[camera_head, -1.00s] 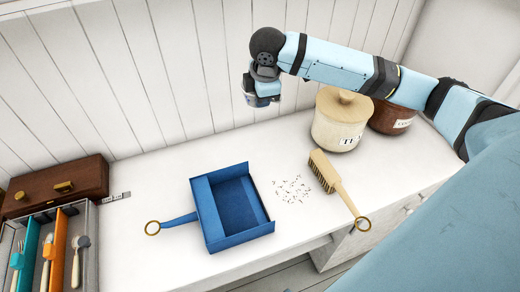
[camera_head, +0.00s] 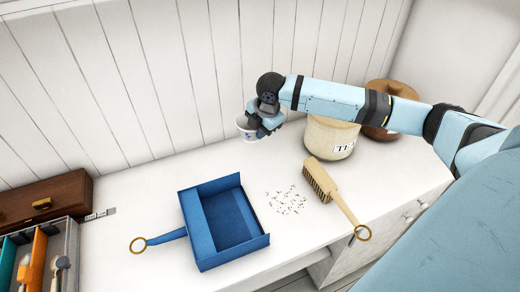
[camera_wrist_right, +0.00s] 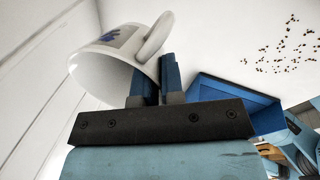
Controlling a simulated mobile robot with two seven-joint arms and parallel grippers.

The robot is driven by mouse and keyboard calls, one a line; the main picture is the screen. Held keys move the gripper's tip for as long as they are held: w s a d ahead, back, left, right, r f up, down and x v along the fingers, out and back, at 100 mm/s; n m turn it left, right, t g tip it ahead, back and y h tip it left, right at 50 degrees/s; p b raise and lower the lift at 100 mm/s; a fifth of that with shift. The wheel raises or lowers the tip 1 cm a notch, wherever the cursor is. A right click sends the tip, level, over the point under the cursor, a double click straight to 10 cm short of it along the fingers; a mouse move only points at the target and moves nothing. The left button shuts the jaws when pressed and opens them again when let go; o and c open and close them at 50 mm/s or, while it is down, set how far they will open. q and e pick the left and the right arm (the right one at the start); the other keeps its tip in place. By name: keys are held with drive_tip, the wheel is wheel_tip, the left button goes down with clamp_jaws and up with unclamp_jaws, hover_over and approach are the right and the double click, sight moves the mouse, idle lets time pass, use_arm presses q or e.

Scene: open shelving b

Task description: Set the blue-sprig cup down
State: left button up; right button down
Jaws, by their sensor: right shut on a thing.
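The white cup (camera_head: 243,129) with a blue sprig is in my right gripper (camera_head: 261,131), by the back wall above the counter (camera_head: 150,185). In the right wrist view the cup (camera_wrist_right: 108,62) is tilted in the picture, its open mouth facing lower left. The gripper partly covers the cup in the head view. I cannot tell whether the cup's base touches the counter. My left gripper is not in view.
A blue dustpan (camera_head: 192,212), scattered crumbs (camera_head: 287,201) and a brush (camera_head: 322,182) lie in front. A cream canister (camera_head: 328,139) and a brown canister (camera_head: 378,132) stand right, partly behind my arm. A wooden box (camera_head: 40,200) and cutlery tray (camera_head: 68,245) are left. The counter left of the cup is clear.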

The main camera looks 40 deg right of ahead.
drive_tip(key=x, duration=0.2)
drive_tip(key=s+x, duration=0.1)
drive_tip(key=x, duration=0.4)
drive_tip(key=shift+s+d+f+b, duration=0.1)
drive_tip(key=shift+s+f+b, duration=0.1)
drive_tip(key=shift+s+b, duration=0.15)
drive_tip(key=c, duration=1.2)
unclamp_jaws()
drive_tip(key=shift+c, duration=0.2)
drive_tip(key=p+v, duration=0.1)
drive_tip(key=v, duration=1.1)
drive_tip(key=shift+s, duration=0.1)
